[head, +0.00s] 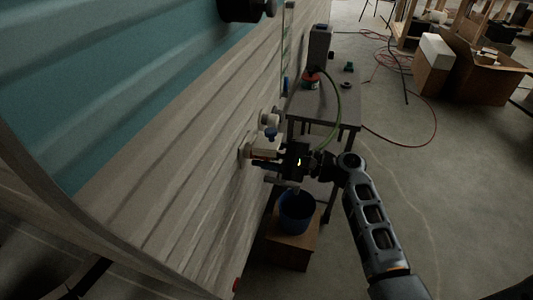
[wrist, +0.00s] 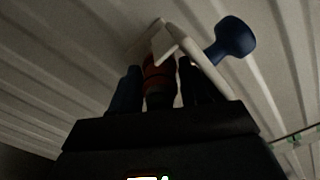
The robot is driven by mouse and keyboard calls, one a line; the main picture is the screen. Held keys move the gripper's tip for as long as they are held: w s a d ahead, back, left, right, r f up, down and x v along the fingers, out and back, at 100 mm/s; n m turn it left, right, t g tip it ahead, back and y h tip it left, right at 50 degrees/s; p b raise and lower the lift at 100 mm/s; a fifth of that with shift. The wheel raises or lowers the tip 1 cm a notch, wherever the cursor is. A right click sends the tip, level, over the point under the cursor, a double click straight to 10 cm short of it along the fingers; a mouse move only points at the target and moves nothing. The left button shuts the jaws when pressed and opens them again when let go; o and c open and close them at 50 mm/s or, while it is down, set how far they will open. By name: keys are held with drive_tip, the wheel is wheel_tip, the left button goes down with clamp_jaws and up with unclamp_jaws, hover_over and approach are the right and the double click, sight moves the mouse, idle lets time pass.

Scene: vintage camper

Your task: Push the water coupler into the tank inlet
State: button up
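The water coupler (wrist: 159,84), red and black, sits between the two dark fingers of my gripper (wrist: 160,92) in the wrist view, and the fingers look closed on it. In the head view my gripper (head: 266,165) is level with the camper's side, pointing left at the wall. The tank inlet (head: 244,153) is on the wall at the fingertips, mostly hidden by the gripper and a white fitting (head: 266,147). In the wrist view a white flap or bracket (wrist: 168,42) is just past the coupler's front end, with a blue knob (wrist: 235,37) to its right. I cannot tell whether coupler and inlet touch.
The ribbed camper wall (head: 165,190) fills the left. A blue bucket (head: 296,212) stands on a wooden box (head: 292,248) below my gripper. Behind is a grey table (head: 322,105), with a green hose (head: 338,108) looping down towards my gripper. Open floor lies right.

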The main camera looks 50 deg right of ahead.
drive_tip(key=o, duration=0.4)
drive_tip(key=shift+o, duration=0.2)
drive_tip(key=shift+s+d, duration=0.1)
drive_tip(key=v, duration=0.7)
drive_tip(key=shift+s, duration=0.3)
